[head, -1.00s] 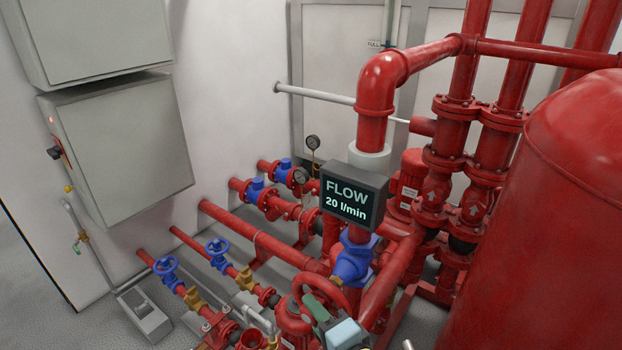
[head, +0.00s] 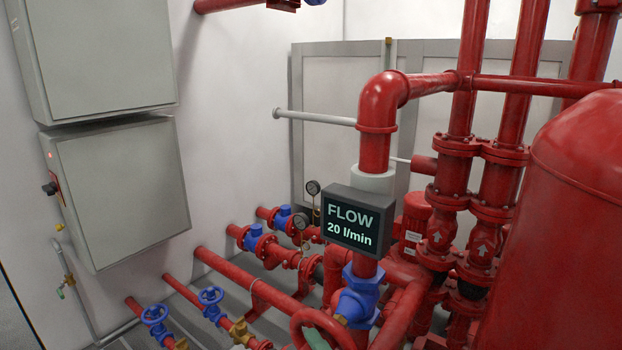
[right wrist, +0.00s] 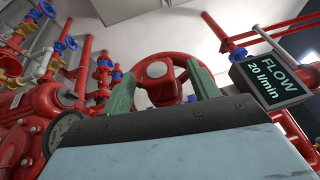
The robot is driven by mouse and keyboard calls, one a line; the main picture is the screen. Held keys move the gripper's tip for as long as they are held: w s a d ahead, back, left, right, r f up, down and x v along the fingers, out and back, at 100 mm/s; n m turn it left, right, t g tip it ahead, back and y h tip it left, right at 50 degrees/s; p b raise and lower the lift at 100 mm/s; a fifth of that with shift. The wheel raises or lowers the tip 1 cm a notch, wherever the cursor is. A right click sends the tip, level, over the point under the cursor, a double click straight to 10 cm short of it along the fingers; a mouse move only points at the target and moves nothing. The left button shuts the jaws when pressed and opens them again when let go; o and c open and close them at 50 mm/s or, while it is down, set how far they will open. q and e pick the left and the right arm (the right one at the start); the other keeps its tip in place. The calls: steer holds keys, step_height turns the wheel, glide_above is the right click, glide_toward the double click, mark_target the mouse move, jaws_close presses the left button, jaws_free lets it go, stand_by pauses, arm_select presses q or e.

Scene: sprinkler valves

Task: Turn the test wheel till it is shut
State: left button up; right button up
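The red test wheel (head: 322,322) is at the bottom centre of the head view, below the flow display, its lower part cut off by the frame edge. In the right wrist view the wheel (right wrist: 157,71) shows its round hub, spokes and rim. My right gripper (right wrist: 160,70) has its two green fingers spread apart, one on each side of the wheel's middle; firm contact cannot be made out. A bit of green finger also shows inside the rim in the head view. The flow display (head: 347,224) reads 20 l/min. My left gripper is not in view.
Red pipes with blue handwheels (head: 154,314) lie at lower left. A blue valve body (head: 358,297) sits just right of the wheel. A large red tank (head: 560,240) fills the right side. Grey cabinets (head: 118,190) hang on the left wall.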

steer(key=s+a, duration=0.1)
steer(key=s, duration=0.1)
steer(key=s+a+p, duration=0.1)
steer(key=s+a, duration=0.1)
stand_by(0.3)
steer(key=n+g+h+p, duration=0.1)
steer(key=g+h+p, duration=0.1)
steer(key=p, duration=0.6)
steer(key=n+g+h+p, duration=0.1)
steer(key=g+h+p, duration=0.1)
steer(key=p, duration=0.7)
steer(key=r+n+g+h+p, duration=0.1)
steer(key=g+h+p, duration=0.2)
steer(key=p, duration=0.5)
steer(key=shift+w+a+n+g+p, duration=0.1)
steer(key=shift+n+g+p, duration=0.25)
steer(key=shift+g, duration=0.45)
steer(key=shift+w, duration=0.1)
